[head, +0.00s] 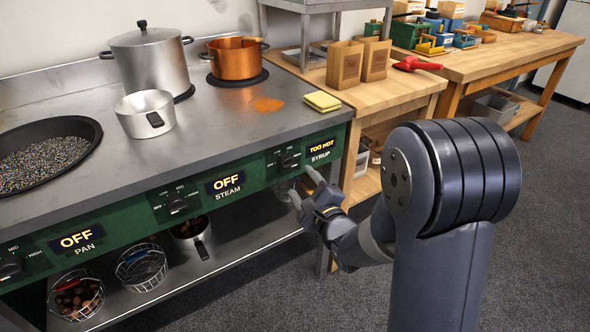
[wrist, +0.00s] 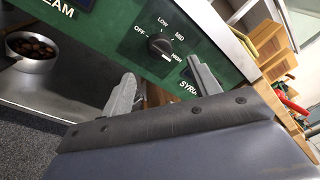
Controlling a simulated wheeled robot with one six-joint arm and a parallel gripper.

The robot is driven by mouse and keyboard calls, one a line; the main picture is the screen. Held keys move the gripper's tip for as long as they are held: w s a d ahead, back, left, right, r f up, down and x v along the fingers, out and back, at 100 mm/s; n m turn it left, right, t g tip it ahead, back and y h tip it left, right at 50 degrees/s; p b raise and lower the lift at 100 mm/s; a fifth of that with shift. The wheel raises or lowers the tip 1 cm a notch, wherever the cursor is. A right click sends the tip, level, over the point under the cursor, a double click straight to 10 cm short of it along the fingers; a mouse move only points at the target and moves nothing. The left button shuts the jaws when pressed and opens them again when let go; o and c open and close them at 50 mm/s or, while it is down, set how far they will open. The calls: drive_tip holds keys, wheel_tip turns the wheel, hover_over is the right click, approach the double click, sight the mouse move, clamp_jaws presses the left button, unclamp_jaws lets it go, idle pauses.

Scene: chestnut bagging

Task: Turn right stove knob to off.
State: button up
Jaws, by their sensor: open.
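The right stove knob (head: 288,161) is a small black dial on the green front panel, beside a lit display (head: 321,144) reading "TOO HOT" above the label "SYRUP". In the wrist view the knob (wrist: 159,45) shows marks OFF, LOW, MID and HIGH around it, and its pale pointer line is turned toward the HIGH side. My gripper (head: 301,185) is just in front of the panel, below and slightly right of the knob. In the wrist view my gripper (wrist: 163,82) is open and empty, its two fingers apart below the knob. I see no contact with the knob.
The other displays, STEAM (head: 225,184) and PAN (head: 75,241), read OFF. A copper pot (head: 238,62) stands at the stove's back right, near an orange spill (head: 266,104) and a yellow sponge (head: 322,101). A wooden table (head: 398,92) adjoins the stove on the right.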

sight(290, 168)
drive_tip(key=x, duration=0.7)
drive_tip(key=shift+w+a+b, duration=0.15)
drive_tip(key=shift+w+b, duration=0.15)
drive_tip(key=shift+c, duration=0.6)
drive_tip(key=c, duration=0.9)
drive_tip(key=shift+o, duration=0.2)
drive_tip(key=shift+f, duration=0.1)
